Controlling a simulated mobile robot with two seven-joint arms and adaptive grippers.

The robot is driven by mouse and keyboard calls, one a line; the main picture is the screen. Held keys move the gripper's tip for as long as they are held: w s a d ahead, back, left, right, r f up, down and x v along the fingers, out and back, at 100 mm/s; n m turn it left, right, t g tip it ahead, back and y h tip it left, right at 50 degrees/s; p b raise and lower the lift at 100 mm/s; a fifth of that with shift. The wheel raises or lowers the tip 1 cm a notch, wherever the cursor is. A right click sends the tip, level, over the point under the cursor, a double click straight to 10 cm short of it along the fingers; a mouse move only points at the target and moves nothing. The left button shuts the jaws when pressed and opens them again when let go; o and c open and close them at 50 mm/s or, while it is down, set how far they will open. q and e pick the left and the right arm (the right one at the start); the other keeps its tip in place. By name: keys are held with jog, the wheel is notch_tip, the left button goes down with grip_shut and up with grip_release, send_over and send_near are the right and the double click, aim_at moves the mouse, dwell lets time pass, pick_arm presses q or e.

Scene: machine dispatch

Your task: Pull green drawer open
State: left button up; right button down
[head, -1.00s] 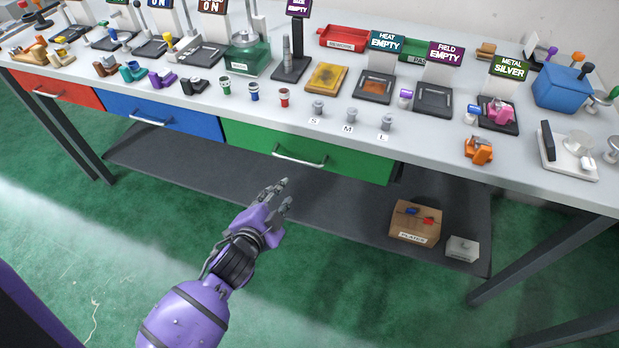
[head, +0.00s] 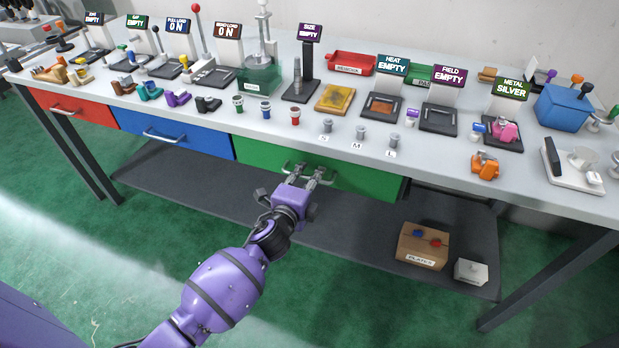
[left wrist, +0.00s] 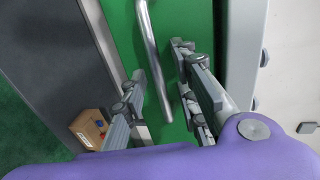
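The green drawer (head: 365,183) sits under the workbench top, its front in line with the blue and red drawers. Its silver bar handle (left wrist: 150,50) runs between the fingers of my left gripper (head: 312,172) in the left wrist view. That gripper (left wrist: 161,62) is open, one finger on each side of the bar, with gaps visible between bar and fingers. The green drawer front (left wrist: 118,25) lies just behind the fingertips. In the head view the fingers partly cover the handle. My right gripper is not in view.
The blue drawer (head: 205,143) and red drawer (head: 70,108) are to the left. A dark lower shelf (head: 350,232) holds a cardboard box (head: 422,246) and a small grey box (head: 471,271). The benchtop (head: 440,172) above carries several machines, signs and small parts. Green floor in front is clear.

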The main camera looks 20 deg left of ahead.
pick_arm(q)
jog(key=shift+w+f, duration=0.1)
jog(key=shift+w, duration=0.15)
jog(key=c, duration=0.6)
grip_shut()
jog(key=shift+s, duration=0.15)
